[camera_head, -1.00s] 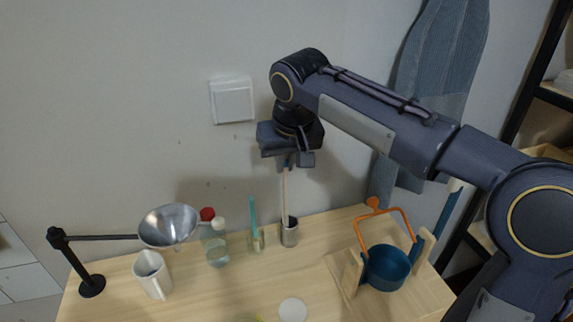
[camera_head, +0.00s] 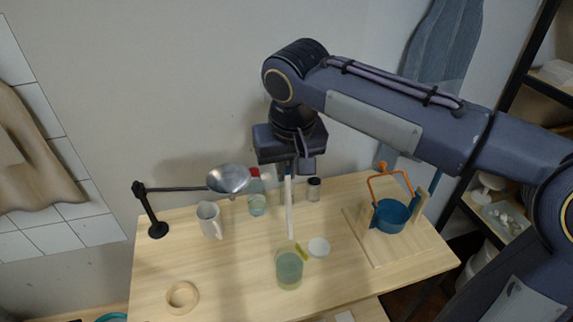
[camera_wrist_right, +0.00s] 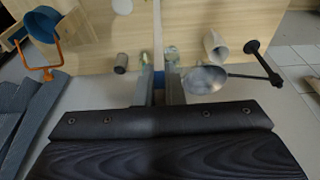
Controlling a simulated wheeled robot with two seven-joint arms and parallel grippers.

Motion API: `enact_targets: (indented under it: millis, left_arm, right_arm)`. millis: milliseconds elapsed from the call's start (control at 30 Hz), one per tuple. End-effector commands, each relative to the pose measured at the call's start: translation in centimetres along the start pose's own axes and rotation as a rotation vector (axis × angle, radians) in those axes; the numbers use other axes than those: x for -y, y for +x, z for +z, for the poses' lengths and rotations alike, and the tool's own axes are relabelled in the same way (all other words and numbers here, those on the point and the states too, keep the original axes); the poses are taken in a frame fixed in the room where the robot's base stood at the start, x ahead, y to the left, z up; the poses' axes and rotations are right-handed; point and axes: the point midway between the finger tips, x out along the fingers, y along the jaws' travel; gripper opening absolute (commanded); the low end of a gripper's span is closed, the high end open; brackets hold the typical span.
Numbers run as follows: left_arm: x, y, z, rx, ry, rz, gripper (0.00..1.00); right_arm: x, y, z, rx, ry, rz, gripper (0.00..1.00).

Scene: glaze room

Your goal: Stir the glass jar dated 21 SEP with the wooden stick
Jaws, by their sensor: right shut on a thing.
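My right gripper (camera_head: 288,170) is shut on the pale wooden stick (camera_head: 290,212), which hangs almost upright. In the right wrist view the stick (camera_wrist_right: 158,25) runs out between the fingers (camera_wrist_right: 159,88). Its lower end is at the back rim of a glass jar (camera_head: 289,270) of blue-green liquid at the table's front; I cannot tell whether the tip is above or inside the rim. No date is readable on this jar. Another clear jar with a red lid (camera_head: 257,203) stands behind. My left gripper is out of view.
A wooden ring (camera_head: 182,297) lies at front left.

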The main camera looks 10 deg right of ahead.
Motion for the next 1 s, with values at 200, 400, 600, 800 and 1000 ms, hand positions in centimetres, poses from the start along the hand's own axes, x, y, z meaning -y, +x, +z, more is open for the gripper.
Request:
enact_targets:
  millis: [200,400,600,800,1000]
  left_arm:
    - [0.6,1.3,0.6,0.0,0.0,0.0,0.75]
    - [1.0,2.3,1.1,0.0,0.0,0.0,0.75]
    - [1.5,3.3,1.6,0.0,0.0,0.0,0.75]
    - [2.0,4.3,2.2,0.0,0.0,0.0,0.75]
    - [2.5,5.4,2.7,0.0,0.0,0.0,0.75]
  right_arm:
    - [0.0,1.9,-0.1,0.001,0.0,0.0,0.0]
    - [0.0,3.5,-0.2,0.001,0.0,0.0,0.0]
    - [0.0,5.0,-0.1,-0.001,-0.001,0.0,0.0]
    - [0.0,6.5,0.5,-0.001,0.0,-0.001,0.0]
    - [0.0,8.0,1.2,0.0,-0.001,0.0,0.0]
